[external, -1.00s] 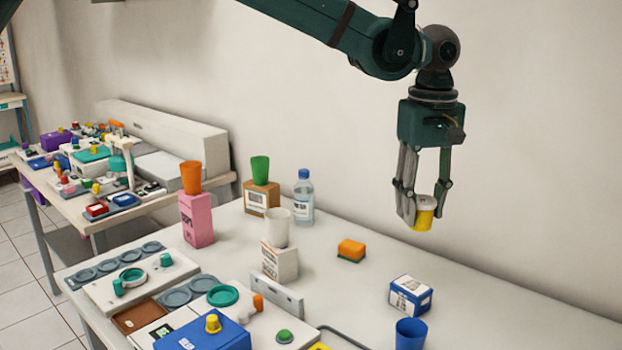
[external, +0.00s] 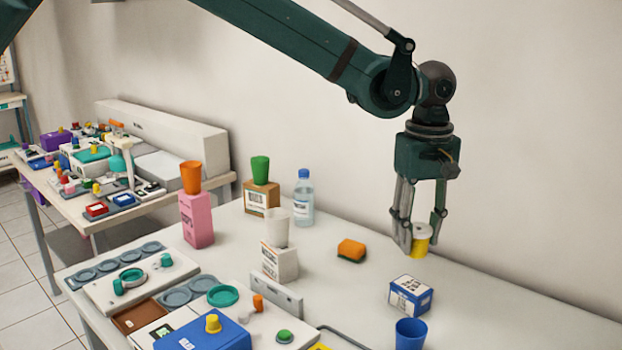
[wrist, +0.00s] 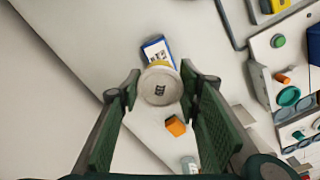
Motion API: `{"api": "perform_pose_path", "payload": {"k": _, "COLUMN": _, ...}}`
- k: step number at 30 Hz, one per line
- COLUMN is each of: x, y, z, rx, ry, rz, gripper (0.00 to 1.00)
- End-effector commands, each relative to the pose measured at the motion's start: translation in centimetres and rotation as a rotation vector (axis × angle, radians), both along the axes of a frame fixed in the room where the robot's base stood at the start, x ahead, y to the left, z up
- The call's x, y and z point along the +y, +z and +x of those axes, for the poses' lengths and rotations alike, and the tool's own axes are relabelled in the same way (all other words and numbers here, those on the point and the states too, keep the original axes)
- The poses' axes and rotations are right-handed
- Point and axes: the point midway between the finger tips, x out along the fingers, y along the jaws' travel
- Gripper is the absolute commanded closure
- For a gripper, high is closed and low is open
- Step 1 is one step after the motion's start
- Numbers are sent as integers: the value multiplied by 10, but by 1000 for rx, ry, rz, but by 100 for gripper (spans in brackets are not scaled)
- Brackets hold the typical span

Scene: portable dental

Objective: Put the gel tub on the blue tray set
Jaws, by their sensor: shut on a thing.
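The gel tub is a small yellow tub (external: 420,241) with a white lid. My gripper (external: 417,235) is shut on it and holds it in the air above the back right of the table. In the wrist view the tub's round lid (wrist: 160,87) shows between the two green fingers, with a dark mark on it. A blue case (external: 200,335) with a yellow knob on top is at the bottom of the external view, partly cut off. I cannot tell for sure that it is the blue tray set. My gripper is far to its right and above it.
Below the tub stand a blue and white box (external: 410,296), a blue cup (external: 410,333) and an orange sponge (external: 351,250). A bottle (external: 302,199), a pink box (external: 197,220) and a white cup (external: 278,228) on a box stand further left. The table's right end is clear.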

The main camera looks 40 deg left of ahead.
Motion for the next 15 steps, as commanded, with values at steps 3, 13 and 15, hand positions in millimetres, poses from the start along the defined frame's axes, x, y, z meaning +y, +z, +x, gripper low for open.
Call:
{"api": "perform_pose_path", "payload": {"k": 3, "x": 0, "y": -18, "z": 0, "rx": 0, "ry": 0, "rz": 0, "gripper": 78}}
{"api": "perform_pose_path", "payload": {"k": 13, "x": 0, "y": -39, "z": 0, "rx": 0, "ry": 0, "rz": 0, "gripper": 78}}
{"api": "perform_pose_path", "payload": {"k": 15, "x": 0, "y": -39, "z": 0, "rx": 0, "ry": 0, "rz": 0, "gripper": 78}}
